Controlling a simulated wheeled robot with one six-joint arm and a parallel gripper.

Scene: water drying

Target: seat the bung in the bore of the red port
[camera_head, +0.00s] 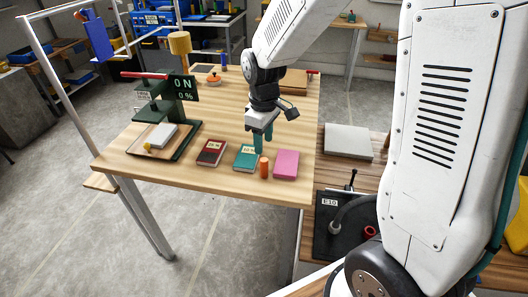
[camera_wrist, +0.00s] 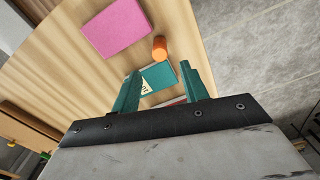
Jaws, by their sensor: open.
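A small orange cylinder, which looks like the bung (camera_head: 264,167), stands upright near the table's front edge, between a teal book and a pink block. It also shows in the wrist view (camera_wrist: 160,47), beyond my fingertips. My gripper (camera_head: 263,142) is open, with its teal fingers pointing down above the table near the teal book; it also shows in the wrist view (camera_wrist: 160,82). Nothing is between the fingers. A red ring, which looks like the red port (camera_head: 370,232), sits by a black panel on the lower bench at right. Its bore is too small to make out.
The teal book (camera_head: 246,157), dark red book (camera_head: 212,152) and pink block (camera_head: 286,164) lie close around the cylinder. A green press-like device (camera_head: 172,95) with a display stands at left. A grey slab (camera_head: 348,141) lies on the lower bench.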

